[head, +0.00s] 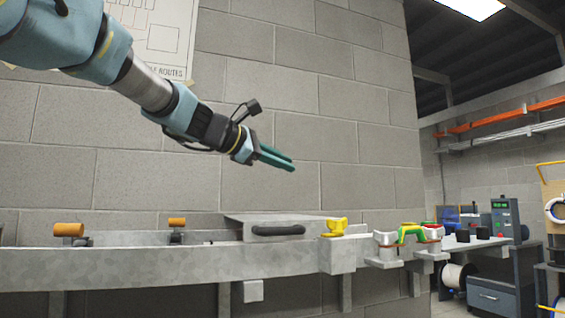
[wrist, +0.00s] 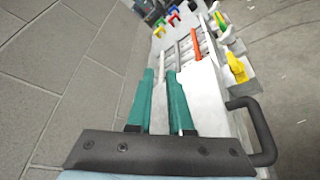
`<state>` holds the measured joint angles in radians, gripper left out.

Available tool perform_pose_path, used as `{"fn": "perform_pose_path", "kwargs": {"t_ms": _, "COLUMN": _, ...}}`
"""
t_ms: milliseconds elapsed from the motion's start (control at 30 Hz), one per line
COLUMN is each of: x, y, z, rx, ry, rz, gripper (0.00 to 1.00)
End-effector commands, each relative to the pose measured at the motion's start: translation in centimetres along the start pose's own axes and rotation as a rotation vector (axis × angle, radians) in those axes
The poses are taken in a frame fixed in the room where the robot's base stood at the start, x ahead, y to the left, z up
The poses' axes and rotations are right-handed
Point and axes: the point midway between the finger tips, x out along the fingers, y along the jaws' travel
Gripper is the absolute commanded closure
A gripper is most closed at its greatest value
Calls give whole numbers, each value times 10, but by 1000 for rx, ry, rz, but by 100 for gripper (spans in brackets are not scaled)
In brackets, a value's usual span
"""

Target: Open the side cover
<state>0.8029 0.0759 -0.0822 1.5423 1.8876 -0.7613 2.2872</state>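The side cover (head: 285,219) is a flat grey metal lid on the long grey rail structure, in the lower middle of the head view. A dark bar handle (head: 278,230) sits on its front face. The cover looks closed. In the wrist view the pale cover (wrist: 203,95) lies beyond and right of the fingers, with the dark handle (wrist: 266,135) at the lower right. My gripper (head: 292,165) is above the cover, apart from it. Its two teal fingers, seen in the wrist view (wrist: 160,72), stand apart with nothing held between them.
A grey metal rail (head: 150,265) runs along a block wall (head: 290,95). Orange rollers (head: 68,230) stand at its left. A yellow clamp (head: 334,227) is just right of the cover, with green and red fittings (head: 408,233) beyond.

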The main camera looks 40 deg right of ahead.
Motion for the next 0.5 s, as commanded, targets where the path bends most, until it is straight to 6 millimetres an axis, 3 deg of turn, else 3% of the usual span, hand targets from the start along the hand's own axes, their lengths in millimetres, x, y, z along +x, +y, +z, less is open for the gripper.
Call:
{"fn": "perform_pose_path", "kwargs": {"t_ms": 33, "x": 0, "y": 0, "z": 0, "rx": 0, "ry": 0, "rz": 0, "gripper": 75}}
{"fn": "perform_pose_path", "kwargs": {"t_ms": 267, "x": 0, "y": 0, "z": 0, "rx": 0, "ry": 0, "rz": 0, "gripper": 49}}
{"fn": "perform_pose_path", "kwargs": {"t_ms": 500, "x": 0, "y": 0, "z": 0, "rx": 0, "ry": 0, "rz": 0, "gripper": 48}}
